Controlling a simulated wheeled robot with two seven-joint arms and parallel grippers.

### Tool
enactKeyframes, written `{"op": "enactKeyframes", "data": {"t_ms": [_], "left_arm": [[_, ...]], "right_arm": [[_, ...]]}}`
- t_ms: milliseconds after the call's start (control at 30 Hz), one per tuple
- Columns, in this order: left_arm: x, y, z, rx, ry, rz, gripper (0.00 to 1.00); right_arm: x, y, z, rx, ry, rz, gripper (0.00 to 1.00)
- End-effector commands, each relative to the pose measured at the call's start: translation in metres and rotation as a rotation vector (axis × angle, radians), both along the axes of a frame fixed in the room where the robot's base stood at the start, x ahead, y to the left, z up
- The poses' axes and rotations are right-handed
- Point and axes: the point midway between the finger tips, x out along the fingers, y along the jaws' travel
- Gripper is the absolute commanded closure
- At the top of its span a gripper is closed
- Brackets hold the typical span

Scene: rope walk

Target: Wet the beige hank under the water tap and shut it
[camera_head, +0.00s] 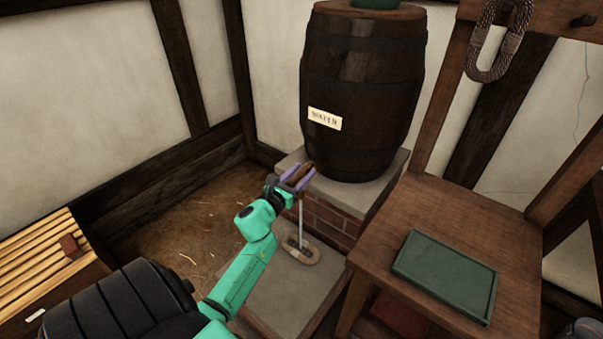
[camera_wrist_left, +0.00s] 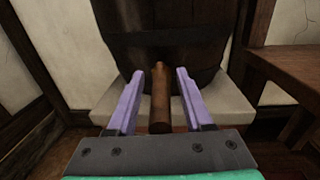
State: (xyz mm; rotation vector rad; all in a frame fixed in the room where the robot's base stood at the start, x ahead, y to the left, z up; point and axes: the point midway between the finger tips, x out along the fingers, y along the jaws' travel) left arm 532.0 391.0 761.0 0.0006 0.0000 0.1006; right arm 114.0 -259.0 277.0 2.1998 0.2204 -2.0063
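The dark wooden barrel (camera_head: 360,85) labelled WATER stands on a brick and stone plinth. The brown wooden tap (camera_wrist_left: 160,98) sticks out low on its front. A thin pale stream of water (camera_head: 302,218) falls from the tap onto the beige hank (camera_head: 300,251), an oval loop lying on the stone slab below. My left gripper (camera_head: 303,177) is at the tap. In the left wrist view its purple fingers (camera_wrist_left: 158,95) stand on either side of the tap, with gaps between, so it is open.
A wooden stand (camera_head: 474,208) at right bears a green tray (camera_head: 446,272); a darker hank (camera_head: 499,42) hangs from its upright. A slatted bench (camera_head: 35,262) with a small brown block (camera_head: 70,245) is at far left. Straw-strewn floor (camera_head: 180,225) lies between.

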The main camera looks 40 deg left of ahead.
Motion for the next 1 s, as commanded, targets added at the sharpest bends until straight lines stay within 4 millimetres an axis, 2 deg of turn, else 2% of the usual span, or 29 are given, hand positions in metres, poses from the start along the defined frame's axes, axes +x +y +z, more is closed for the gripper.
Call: {"op": "enactKeyframes", "data": {"t_ms": [33, 100, 133, 1000], "left_arm": [[-0.0002, 0.0000, 0.0000, 0.000, 0.000, 0.000, 0.64], [-0.0002, 0.0000, -0.0001, 0.000, 0.000, 0.000, 0.91], [-0.0003, -0.0001, -0.0001, 0.000, 0.000, 0.000, 1.00], [-0.0005, -0.0003, -0.0005, -0.001, 0.001, 0.000, 1.00]], "right_arm": [[0.0000, 0.0001, 0.0000, 0.000, 0.000, 0.000, 0.50], [0.0000, 0.0002, 0.0000, 0.000, 0.000, 0.000, 0.50], [0.0000, 0.0002, 0.0000, 0.000, 0.000, 0.000, 0.50], [-0.0002, 0.0004, -0.0001, 0.001, 0.000, 0.000, 0.50]]}}
